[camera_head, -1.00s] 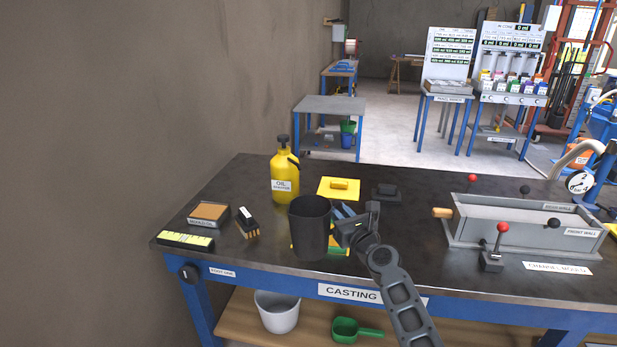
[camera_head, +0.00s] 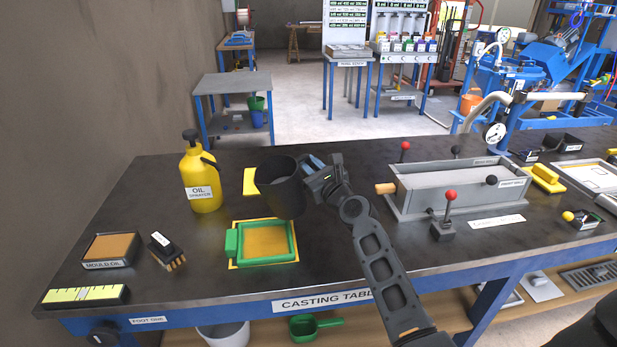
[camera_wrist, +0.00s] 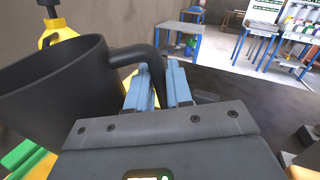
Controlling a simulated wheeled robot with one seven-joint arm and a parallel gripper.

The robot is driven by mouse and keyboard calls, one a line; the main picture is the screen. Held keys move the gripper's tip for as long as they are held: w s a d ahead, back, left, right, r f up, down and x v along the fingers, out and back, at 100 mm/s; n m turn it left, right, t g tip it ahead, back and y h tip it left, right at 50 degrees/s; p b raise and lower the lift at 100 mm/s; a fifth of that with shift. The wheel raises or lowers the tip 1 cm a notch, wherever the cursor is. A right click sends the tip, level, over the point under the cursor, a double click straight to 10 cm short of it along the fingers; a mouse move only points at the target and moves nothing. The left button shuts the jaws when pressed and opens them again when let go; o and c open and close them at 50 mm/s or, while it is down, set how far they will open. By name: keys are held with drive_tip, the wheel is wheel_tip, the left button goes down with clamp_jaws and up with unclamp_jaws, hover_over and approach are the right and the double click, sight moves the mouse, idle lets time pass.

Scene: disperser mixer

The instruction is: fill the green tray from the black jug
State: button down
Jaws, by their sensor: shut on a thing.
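The black jug (camera_head: 281,190) is held above the casting table, tilted a little. My gripper (camera_head: 318,172) is shut on its handle from the right; the handle also shows between the blue fingers in the wrist view (camera_wrist: 158,85). The green tray (camera_head: 264,243) lies on the table, on a yellow piece, in front of the jug and lower in the head view. The tray's inside looks orange-yellow. The jug's mouth shows dark inside, and I cannot tell what it holds. In the wrist view the jug (camera_wrist: 60,95) fills the left side and partly hides the tray.
A yellow oil sprayer (camera_head: 200,178) stands left of the jug. A mould oil box (camera_head: 110,250), a brush (camera_head: 167,250) and a yellow scale strip (camera_head: 85,296) lie at the left. A grey channel mould (camera_head: 450,188) with levers stands at the right. Bare table lies between tray and sprayer.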

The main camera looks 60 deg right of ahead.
sight(307, 154)
wheel_tip(307, 154, up, 2)
drive_tip(key=n+b, duration=0.2)
drive_tip(key=shift+d+r+n, duration=0.1)
drive_tip(key=shift+r+n, duration=0.15)
drive_tip(key=shift+n, duration=0.05)
drive_tip(key=r+n+b, duration=0.1)
drive_tip(key=b, duration=0.1)
drive_tip(key=a+r+n+t+b, duration=0.1)
drive_tip(key=n+b, duration=0.1)
drive_tip(key=shift+w+a+n, duration=0.1)
drive_tip(key=shift+w+n, duration=0.1)
drive_tip(key=shift+n, duration=0.1)
drive_tip(key=shift+r, duration=0.2)
drive_tip(key=shift+a+n, duration=0.25)
drive_tip(key=shift+n, duration=0.15)
drive_tip(key=shift+s+a+r+n+y, duration=0.15)
drive_tip(key=shift+a+n+y, duration=0.15)
drive_tip(key=shift+n+y, duration=0.15)
drive_tip(key=shift+w+a+n+t+b, duration=0.2)
drive_tip(key=shift+a+n, duration=0.2)
drive_tip(key=shift+n, duration=0.25)
drive_tip(key=shift+w+a+n+t+b, duration=0.2)
drive_tip(key=shift+a+n, duration=0.2)
drive_tip(key=shift+n, duration=0.2)
idle(4.4)
